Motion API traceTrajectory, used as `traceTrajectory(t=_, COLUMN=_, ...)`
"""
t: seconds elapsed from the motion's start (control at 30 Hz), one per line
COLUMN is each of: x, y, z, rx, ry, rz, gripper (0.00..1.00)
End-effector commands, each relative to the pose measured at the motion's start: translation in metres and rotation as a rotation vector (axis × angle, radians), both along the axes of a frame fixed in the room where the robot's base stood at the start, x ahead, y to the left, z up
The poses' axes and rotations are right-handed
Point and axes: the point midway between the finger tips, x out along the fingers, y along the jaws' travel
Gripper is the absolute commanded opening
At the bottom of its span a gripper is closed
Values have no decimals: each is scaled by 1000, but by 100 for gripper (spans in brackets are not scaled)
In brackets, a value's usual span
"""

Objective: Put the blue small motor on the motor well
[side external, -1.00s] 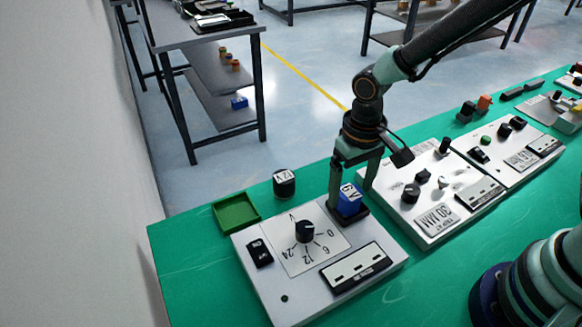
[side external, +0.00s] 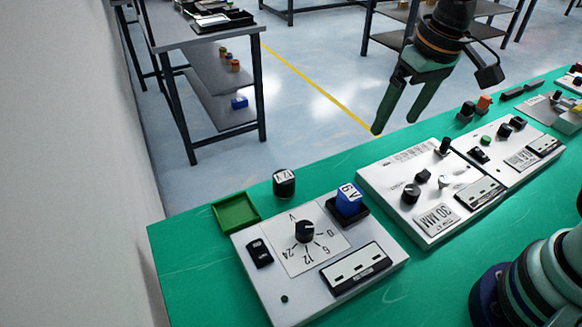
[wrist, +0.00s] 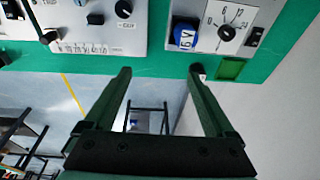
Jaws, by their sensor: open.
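The blue small motor (side external: 348,199), with a white "6V" label on top, stands in the dark square motor well (side external: 350,214) at the back right corner of the nearest panel. In the wrist view the blue motor (wrist: 184,35) shows at the panel's edge. My gripper (side external: 391,127) is open and empty, raised above and behind the panels, clear of the motor. Its two green fingers (wrist: 160,75) are spread apart in the wrist view.
A black cylinder marked "12V" (side external: 284,183) and a green tray (side external: 236,212) stand behind the nearest panel (side external: 262,285). Another white panel (side external: 395,195) with knobs lies to its right. Green table surface is bare at the front left.

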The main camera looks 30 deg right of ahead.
Motion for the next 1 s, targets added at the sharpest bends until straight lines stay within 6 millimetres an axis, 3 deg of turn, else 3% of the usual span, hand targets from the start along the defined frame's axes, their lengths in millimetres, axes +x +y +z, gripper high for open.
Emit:
traceTrajectory(t=0.03, x=-5, y=-15, z=9, rx=3, ry=-52, rz=-9, gripper=89)
traceTrajectory(t=0.2, x=-20, y=-49, z=24, rx=-13, ry=-184, rz=-12, gripper=89)
traceTrajectory(t=0.37, x=-31, y=-68, z=30, rx=-36, ry=-261, rz=-13, gripper=89)
traceTrajectory(t=1.0, x=-34, y=-74, z=31, rx=-46, ry=-287, rz=-11, gripper=89)
